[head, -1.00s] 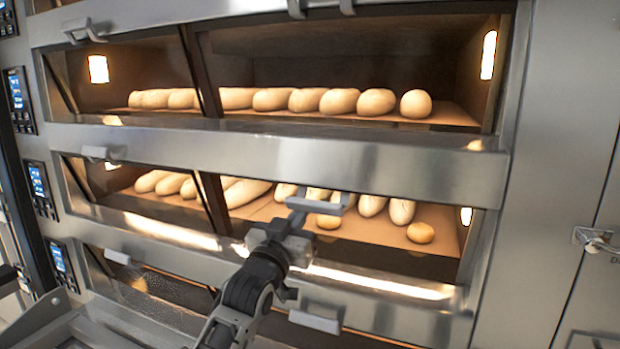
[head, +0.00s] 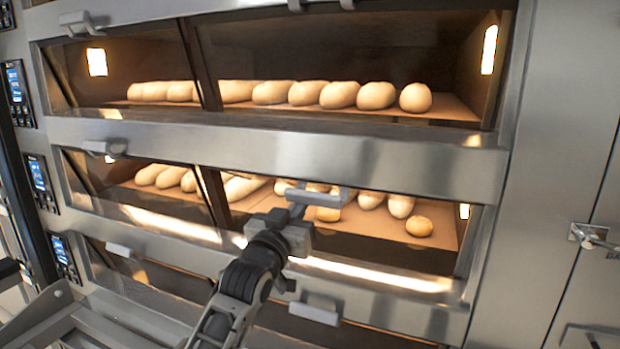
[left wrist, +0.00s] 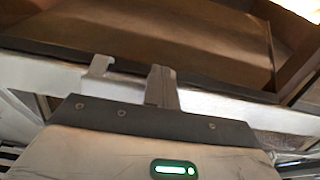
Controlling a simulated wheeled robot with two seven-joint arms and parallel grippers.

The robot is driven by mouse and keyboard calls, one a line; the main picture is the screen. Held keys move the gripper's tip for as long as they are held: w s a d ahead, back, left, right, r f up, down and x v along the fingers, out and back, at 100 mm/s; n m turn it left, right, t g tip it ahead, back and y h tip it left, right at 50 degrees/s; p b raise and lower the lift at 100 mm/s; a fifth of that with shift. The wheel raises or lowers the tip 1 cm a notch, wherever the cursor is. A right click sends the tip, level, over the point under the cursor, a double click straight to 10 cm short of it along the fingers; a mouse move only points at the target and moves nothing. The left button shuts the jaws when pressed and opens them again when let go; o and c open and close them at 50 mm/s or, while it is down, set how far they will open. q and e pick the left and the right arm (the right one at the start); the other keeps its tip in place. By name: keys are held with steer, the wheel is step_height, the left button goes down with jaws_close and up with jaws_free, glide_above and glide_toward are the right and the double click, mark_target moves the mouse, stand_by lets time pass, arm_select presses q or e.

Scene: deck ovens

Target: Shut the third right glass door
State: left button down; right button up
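The right door of the middle visible deck has a grey handle (head: 325,195) in the head view. It stands in front of the lit opening, lower than the metal strip above. The door appears open, but its glass is hard to make out. My left gripper (head: 298,211) is at the left end of this handle, close to or touching it. Its fingers look shut together; they show in the left wrist view (left wrist: 161,86), with a hooked grey piece (left wrist: 98,66) beside them, apparently part of the handle. I see no firm grasp. My right gripper is out of view.
Loaves lie on the upper deck (head: 272,93) and inside the middle deck (head: 402,205). Another door handle (head: 315,310) is just below my left wrist. Control panels (head: 40,180) line the left side. A steel cabinet with a latch (head: 592,237) is at the right.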

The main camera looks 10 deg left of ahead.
arm_select(q)
steer(key=shift+t, duration=0.7)
steer(key=r, duration=0.2)
steer(key=s+r, duration=0.1)
steer(key=r, duration=0.2)
steer(key=shift+s+a+r, duration=0.15)
steer(key=shift+a+r, duration=0.1)
steer(key=shift+r, duration=0.05)
steer(key=shift+s+d+f, duration=0.1)
steer(key=shift+s+f, duration=0.05)
steer(key=shift+f, duration=0.15)
steer(key=v, duration=0.8)
steer(key=shift+r, duration=0.3)
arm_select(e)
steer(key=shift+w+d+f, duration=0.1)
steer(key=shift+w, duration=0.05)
arm_select(q)
steer(key=shift+s+f, duration=0.1)
steer(key=shift+f, duration=0.05)
